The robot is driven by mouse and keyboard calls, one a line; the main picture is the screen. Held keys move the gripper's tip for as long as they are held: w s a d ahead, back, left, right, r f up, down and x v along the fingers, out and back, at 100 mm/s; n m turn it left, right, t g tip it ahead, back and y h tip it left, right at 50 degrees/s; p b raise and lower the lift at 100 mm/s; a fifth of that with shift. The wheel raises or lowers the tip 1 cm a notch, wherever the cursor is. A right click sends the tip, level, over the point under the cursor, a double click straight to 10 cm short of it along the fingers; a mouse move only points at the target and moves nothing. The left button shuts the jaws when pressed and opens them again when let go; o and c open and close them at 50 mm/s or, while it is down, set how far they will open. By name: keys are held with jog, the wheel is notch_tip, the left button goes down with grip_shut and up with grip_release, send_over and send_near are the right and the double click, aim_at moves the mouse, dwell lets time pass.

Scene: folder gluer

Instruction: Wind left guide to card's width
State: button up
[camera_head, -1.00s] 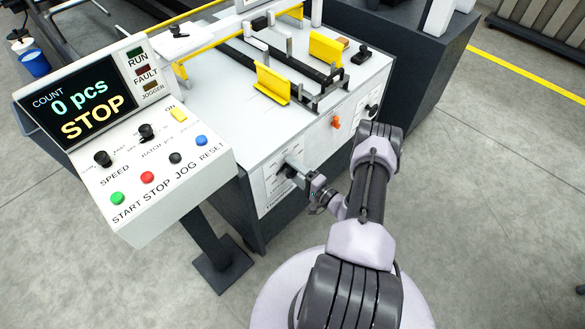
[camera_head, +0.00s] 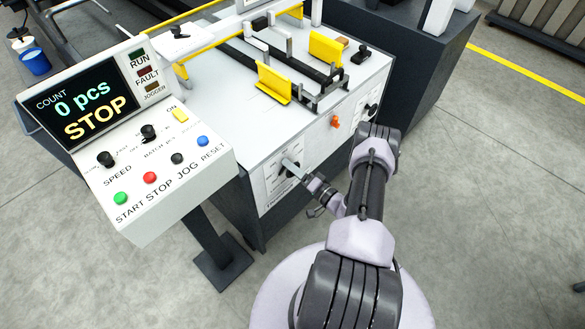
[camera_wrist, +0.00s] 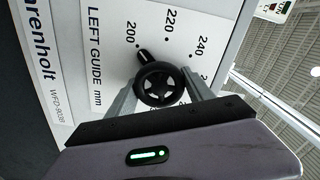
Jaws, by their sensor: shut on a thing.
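The left guide's black handwheel (camera_wrist: 160,85) sits on a white scale plate (camera_wrist: 113,28) marked "LEFT GUIDE mm". Its crank handle points up and left, close to the 200 mark; 220 and 240 also show. My gripper (camera_wrist: 163,92) has a finger on either side of the wheel and is shut on it. In the head view, my gripper (camera_head: 299,174) reaches the machine's front panel and partly hides the wheel. Two yellow guide plates stand on the machine top, a left one (camera_head: 272,84) and a right one (camera_head: 325,47). I cannot make out the card.
An orange knob (camera_head: 335,122) and a black knob (camera_head: 370,110) sit farther right on the front panel. The control panel (camera_head: 150,160) with buttons stands left of my arm; its screen (camera_head: 82,100) reads "0 pcs STOP". Grey floor is clear at the right.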

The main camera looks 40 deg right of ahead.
jog(key=o, duration=1.4)
jog(key=shift+c, duration=0.2)
jog(key=s+d+p, duration=0.1)
jog(key=s+p, duration=0.2)
jog(key=s, duration=1.4)
jog(key=shift+s+d, duration=0.15)
jog(key=shift+s, duration=0.05)
